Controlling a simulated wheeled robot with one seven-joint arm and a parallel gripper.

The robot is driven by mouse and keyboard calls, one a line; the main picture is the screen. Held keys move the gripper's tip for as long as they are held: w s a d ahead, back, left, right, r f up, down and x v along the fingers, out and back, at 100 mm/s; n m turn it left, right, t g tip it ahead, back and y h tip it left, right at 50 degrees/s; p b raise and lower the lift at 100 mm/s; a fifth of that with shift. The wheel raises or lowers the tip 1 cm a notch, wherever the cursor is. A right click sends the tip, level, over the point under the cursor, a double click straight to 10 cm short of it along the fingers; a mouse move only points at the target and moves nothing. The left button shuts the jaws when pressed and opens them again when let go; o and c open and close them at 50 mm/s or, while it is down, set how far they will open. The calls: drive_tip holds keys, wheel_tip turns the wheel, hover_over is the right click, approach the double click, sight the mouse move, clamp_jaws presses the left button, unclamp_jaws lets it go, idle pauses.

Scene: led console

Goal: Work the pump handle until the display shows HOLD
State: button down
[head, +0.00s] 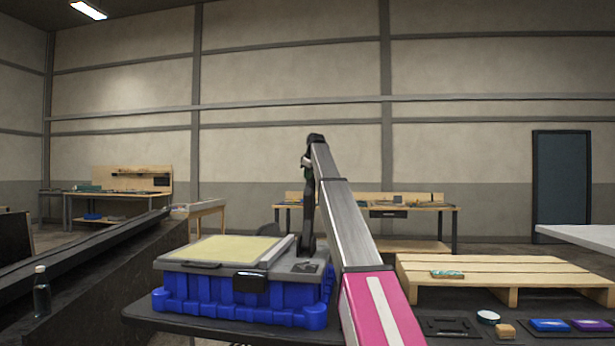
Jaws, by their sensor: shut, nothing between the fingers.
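A blue console (235,305) with a grey top and a pale yellow panel (222,249) stands on a dark table at the lower middle. A small black box (250,281) sits on its front edge; I cannot read any word on it. My pink and silver arm rises at the right of the console and bends down at its top. My gripper (306,246) seems to be the low end of the dark upright shape over the console's right side, shut and empty. I cannot clearly tell the pump handle apart from this shape, nor whether they touch.
A dark sloped conveyor (90,245) with a bottle (41,292) beside it is at the left. A wooden pallet (500,275) lies at the right. Small items, including a blue box (549,325), lie in front of it. Workbenches (400,208) stand at the back.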

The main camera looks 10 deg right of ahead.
drive_tip(key=shift+w+d+f, duration=0.1)
drive_tip(key=shift+w+d, duration=0.15)
drive_tip(key=shift+w, duration=0.45)
drive_tip(key=shift+w+d, duration=0.2)
drive_tip(key=shift+w, duration=0.55)
drive_tip(key=a+v, duration=0.1)
drive_tip(key=v, duration=1.2)
drive_tip(key=shift+a+r, duration=0.2)
drive_tip(key=shift+r, duration=0.05)
drive_tip(key=shift+w, duration=0.15)
